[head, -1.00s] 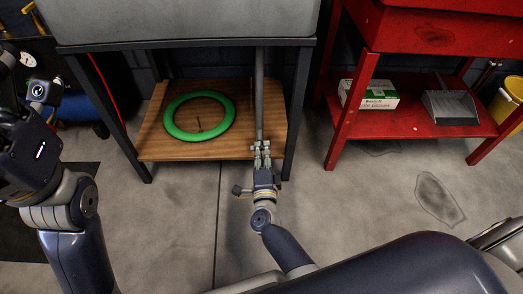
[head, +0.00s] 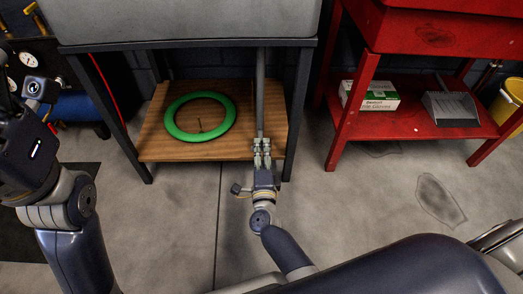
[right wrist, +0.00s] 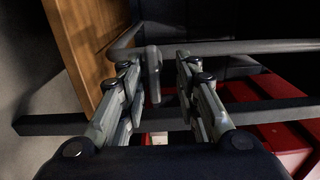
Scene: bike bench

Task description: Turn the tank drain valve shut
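The grey drain pipe (head: 260,95) comes down from under the grey tank (head: 190,22) in front of the wooden shelf. In the right wrist view the pipe (right wrist: 225,47) runs across the picture and bends at its left end. A short grey lever (right wrist: 153,75), apparently the valve handle, sticks out from it between my fingers. My right gripper (head: 262,146) is at the pipe's lower end. In the right wrist view its fingers (right wrist: 153,68) stand apart on either side of the lever, with visible gaps. The head view hides the lever.
A green tyre (head: 170,127) lies on the wooden shelf (head: 150,148). The dark stand's leg (head: 298,115) is close to the right of my right gripper. A red bench (head: 350,120) with a box (head: 375,95) and dustpan (head: 450,108) stands further right. The floor between is clear.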

